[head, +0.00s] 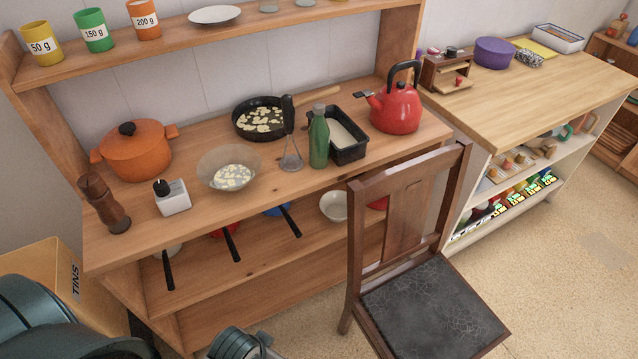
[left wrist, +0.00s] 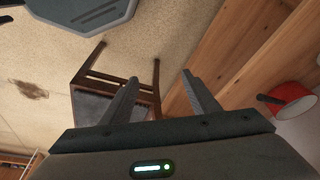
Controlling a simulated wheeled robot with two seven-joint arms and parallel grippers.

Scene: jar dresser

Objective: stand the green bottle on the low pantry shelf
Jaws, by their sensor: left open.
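The green bottle (head: 319,138) stands upright on the dresser's wooden worktop, between a slotted turner and a black loaf tin. The frames do not make clear which shelf is the low pantry shelf. A low open shelf (head: 250,262) runs under the dresser worktop, and a wooden shelf unit (head: 622,125) stands at the far right. My left gripper (left wrist: 160,76) is open and empty in the left wrist view, with the chair and the dresser's wood beyond its fingers. It is well away from the bottle. My right gripper is not seen.
A wooden chair (head: 425,300) stands in front of the dresser's right part. A red kettle (head: 397,108), frying pan (head: 262,119), glass bowl (head: 229,170) and orange pot (head: 135,152) crowd the worktop. Pan handles stick out below. A counter (head: 545,75) stands right; the floor there is clear.

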